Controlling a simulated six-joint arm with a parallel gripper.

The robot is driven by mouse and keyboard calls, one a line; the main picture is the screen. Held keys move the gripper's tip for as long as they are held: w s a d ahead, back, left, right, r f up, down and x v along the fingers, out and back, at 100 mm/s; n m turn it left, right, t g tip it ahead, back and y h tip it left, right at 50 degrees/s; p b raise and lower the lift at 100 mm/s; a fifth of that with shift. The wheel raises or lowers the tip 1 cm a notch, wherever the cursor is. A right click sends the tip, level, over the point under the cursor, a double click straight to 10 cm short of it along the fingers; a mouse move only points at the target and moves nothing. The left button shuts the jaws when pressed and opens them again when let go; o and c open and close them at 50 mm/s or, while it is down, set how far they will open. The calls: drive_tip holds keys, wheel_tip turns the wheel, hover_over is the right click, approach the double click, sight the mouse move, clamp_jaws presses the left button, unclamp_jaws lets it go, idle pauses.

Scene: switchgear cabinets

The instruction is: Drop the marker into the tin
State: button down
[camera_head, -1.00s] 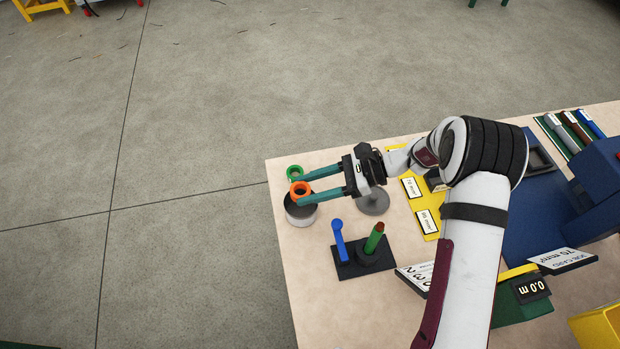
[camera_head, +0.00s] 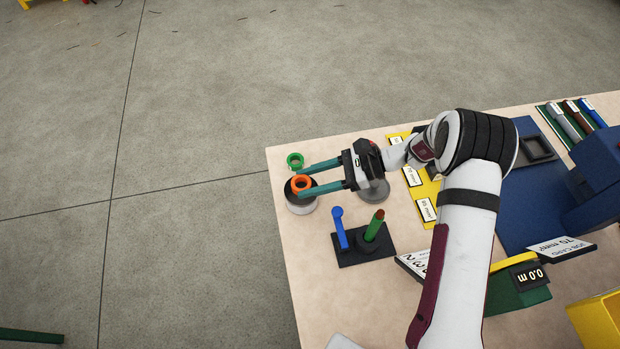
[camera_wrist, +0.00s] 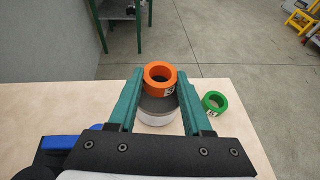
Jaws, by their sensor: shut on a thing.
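The marker appears to be an orange ring (camera_head: 302,184) with a small pale label. My gripper (camera_wrist: 159,80) is shut on it, one green finger on each side. The tin is a round pot (camera_head: 301,207) with a pale wall and dark top, standing near the table's left edge. The ring is over the tin in the head view and hides part of its top. The wrist view shows the tin (camera_wrist: 157,118) behind and below the ring. I cannot tell how much height separates them.
A green ring (camera_head: 295,161) lies beside the tin. A grey round piece (camera_head: 374,192) is under my gripper's body. A dark stand (camera_head: 362,252) with a blue peg (camera_head: 339,229) and a green peg (camera_head: 375,225) stands nearer. Bare table lies at front left.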

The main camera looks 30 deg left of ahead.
drive_tip(key=shift+c, duration=1.3)
unclamp_jaws()
drive_tip(key=shift+r, duration=4)
